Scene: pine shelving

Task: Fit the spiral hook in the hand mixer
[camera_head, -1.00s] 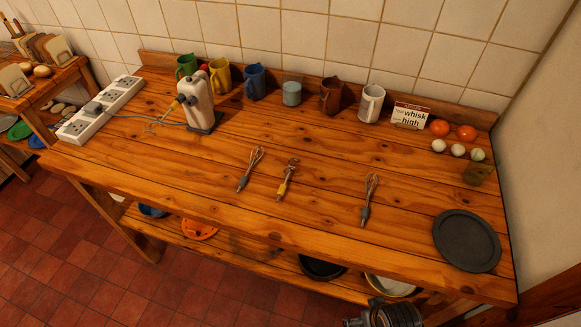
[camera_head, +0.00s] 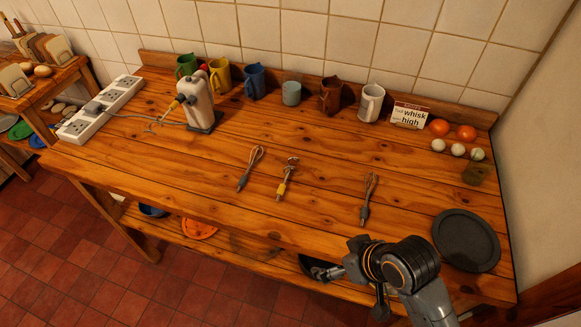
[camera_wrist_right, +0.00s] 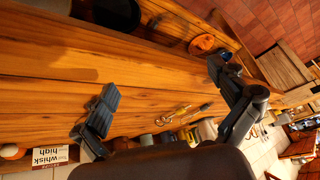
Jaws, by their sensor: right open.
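The hand mixer (camera_head: 198,103), cream-white, stands upright at the back left of the table. A tool with a yellow collar (camera_head: 181,100) sticks out of its left side. Three loose tools lie mid-table: a grey-collared one (camera_head: 250,168) at left, a yellow-collared one (camera_head: 287,178) in the middle and a grey-collared one (camera_head: 369,198) at right. The middle one's head looks different, but I cannot tell surely which is the spiral hook. My right gripper (camera_head: 338,271) is at the table's front edge, apart from the tools. In the wrist view its fingers (camera_wrist_right: 165,100) are spread and empty.
A cord runs from the mixer to a white power strip (camera_head: 101,108). Several mugs (camera_head: 254,82) line the back. A sign (camera_head: 410,116) reading "whisk" and "high", oranges (camera_head: 466,132), eggs (camera_head: 457,150) and a dark plate (camera_head: 466,240) are at right. The front middle is clear.

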